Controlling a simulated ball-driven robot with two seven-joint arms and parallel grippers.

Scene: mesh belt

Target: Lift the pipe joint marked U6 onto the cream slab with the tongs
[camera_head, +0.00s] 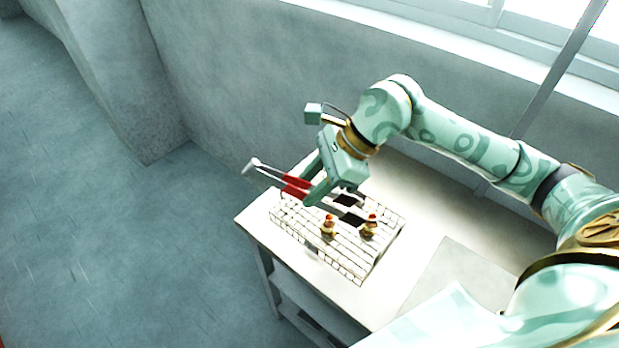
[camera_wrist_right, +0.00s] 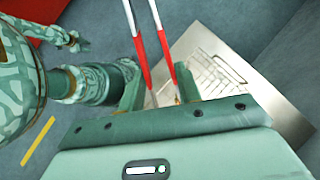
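My right gripper (camera_head: 318,188) is shut on the tongs (camera_head: 296,187), which have red grips and pale metal arms. The tongs point left, above the mesh belt's far left end. In the right wrist view, their red grips (camera_wrist_right: 141,63) lie between my fingers and the arms are apart. Two small tan pipe joints with reddish tops, a left one (camera_head: 328,228) and a right one (camera_head: 369,228), stand on the belt, below and right of the tongs. I cannot read their marks. A flat pale slab (camera_head: 462,272) lies on the table's right part.
The wire mesh belt (camera_head: 357,270) sits on a pale table (camera_head: 255,227) with a lower shelf. Dark patches (camera_head: 352,218) show by the belt's back. A wall and window ledge stand behind. Open floor lies left. A small green arm-like part (camera_wrist_right: 62,37) shows unclearly in the wrist view.

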